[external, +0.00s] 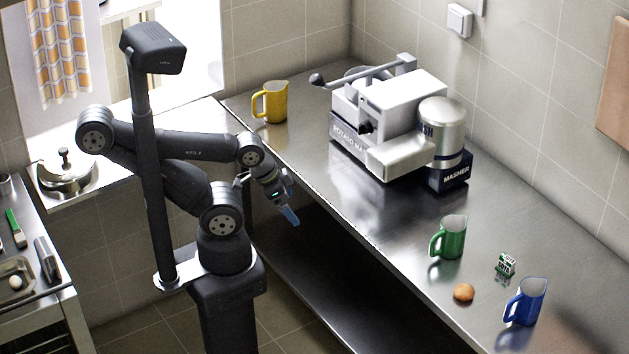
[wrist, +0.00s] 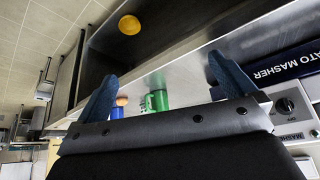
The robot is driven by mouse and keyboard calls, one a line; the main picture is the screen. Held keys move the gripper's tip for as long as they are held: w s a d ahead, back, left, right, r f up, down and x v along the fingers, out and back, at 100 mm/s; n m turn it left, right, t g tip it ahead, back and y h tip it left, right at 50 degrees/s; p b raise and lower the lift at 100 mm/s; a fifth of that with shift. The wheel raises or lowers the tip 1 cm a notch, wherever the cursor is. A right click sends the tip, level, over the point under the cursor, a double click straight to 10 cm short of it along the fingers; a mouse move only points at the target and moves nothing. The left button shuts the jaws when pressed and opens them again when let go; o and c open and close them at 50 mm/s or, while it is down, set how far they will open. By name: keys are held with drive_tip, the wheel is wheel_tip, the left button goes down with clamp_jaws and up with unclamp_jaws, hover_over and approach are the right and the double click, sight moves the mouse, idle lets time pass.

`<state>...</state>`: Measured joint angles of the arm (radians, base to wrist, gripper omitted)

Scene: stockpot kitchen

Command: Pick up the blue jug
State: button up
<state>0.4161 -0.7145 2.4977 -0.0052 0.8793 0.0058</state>
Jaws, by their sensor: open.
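The blue jug (external: 526,302) stands upright on the steel counter (external: 330,190) at the lower right of the external view, its handle toward the left. In the wrist view a small part of the blue jug (wrist: 117,113) shows beside the left finger. My gripper (external: 289,205) is open and empty, tilted down beyond the counter's front edge, far to the left of the blue jug. In the wrist view its two blue fingers are spread wide around my gripper's empty gap (wrist: 163,68).
A green jug (external: 448,237), a brown round item (external: 463,292) and a small green-and-white box (external: 506,264) stand near the blue jug. A yellow jug (external: 270,102) and the potato masher machine (external: 395,120) stand farther back. The counter's front edge lies beside my gripper.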

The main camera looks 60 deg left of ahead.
drive_tip(key=shift+c, duration=0.4)
drive_tip(key=w+d+r+m+g, duration=0.1)
drive_tip(key=w+d+r, duration=0.7)
drive_tip(key=w+d, duration=0.35)
drive_tip(key=w+d+r+m, duration=0.2)
drive_tip(key=w+d+r, duration=0.6)
drive_tip(key=w+d, duration=0.35)
drive_tip(key=m+h, duration=0.1)
drive_tip(key=m, duration=0.1)
hover_over(529, 298)
drive_tip(key=s+a, duration=0.2)
drive_tip(key=a, duration=0.5)
wheel_tip(529, 298, down, 9)
drive_tip(key=shift+g, duration=0.4)
drive_tip(key=x, duration=1.7)
drive_tip(key=shift+w+d+f, duration=0.15)
drive_tip(key=shift+w+d, duration=0.05)
